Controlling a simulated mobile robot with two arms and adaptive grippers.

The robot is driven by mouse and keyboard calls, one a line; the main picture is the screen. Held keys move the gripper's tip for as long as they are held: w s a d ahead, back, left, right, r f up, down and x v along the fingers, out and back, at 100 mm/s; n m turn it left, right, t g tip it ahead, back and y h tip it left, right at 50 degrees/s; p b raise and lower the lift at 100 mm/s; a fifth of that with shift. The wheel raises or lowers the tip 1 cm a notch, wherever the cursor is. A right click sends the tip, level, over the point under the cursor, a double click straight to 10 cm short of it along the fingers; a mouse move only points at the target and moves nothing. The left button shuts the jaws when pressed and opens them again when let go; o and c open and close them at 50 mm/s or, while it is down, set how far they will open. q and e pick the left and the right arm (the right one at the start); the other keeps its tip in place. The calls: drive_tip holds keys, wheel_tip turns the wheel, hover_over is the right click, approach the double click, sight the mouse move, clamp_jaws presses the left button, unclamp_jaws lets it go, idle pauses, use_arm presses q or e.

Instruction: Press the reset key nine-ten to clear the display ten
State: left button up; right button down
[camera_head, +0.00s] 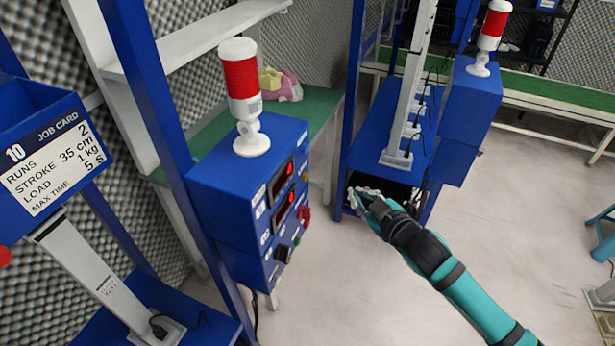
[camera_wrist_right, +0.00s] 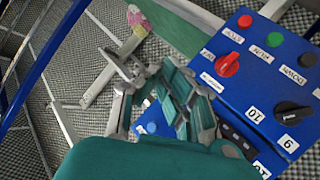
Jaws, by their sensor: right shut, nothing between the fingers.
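The blue control box (camera_head: 225,185) carries two displays with lit red digits, an upper one (camera_head: 282,180) and a lower one (camera_head: 284,207); the digits are too small to read. Its front is seen at a slant. The right wrist view shows part of its panel (camera_wrist_right: 225,97), with a black rotary knob (camera_wrist_right: 292,112) beside labels 9 and 10. I cannot make out which part is the reset key. My right gripper (camera_head: 362,198) is shut and empty, right of the box and apart from it in the head view; its fingers also show in the wrist view (camera_wrist_right: 145,72). My left gripper is not in view.
A red-and-white beacon (camera_head: 242,88) stands on the box. The panel also has a red knob (camera_wrist_right: 228,64), a red button (camera_wrist_right: 245,21) and a green button (camera_wrist_right: 275,40). A job card marked 10 (camera_head: 52,165) is at the left. Clear floor (camera_head: 345,290) lies below.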

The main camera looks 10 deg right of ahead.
sight(305, 177)
drive_tip(key=w+a+b, duration=0.1)
drive_tip(key=w+a, duration=0.4)
drive_tip(key=a, duration=0.2)
drive_tip(key=shift+a, duration=0.2)
drive_tip(key=shift+a, duration=0.1)
idle(1.4)
drive_tip(key=shift+w+a, duration=0.2)
drive_tip(key=shift+a, duration=0.05)
drive_tip(key=shift+w+a, duration=0.25)
drive_tip(key=shift+a, duration=0.1)
idle(0.8)
drive_tip(key=shift+s+d, duration=0.1)
drive_tip(key=shift+s+d+p, duration=0.45)
drive_tip(key=shift+d+p, duration=0.15)
drive_tip(key=shift+p, duration=0.1)
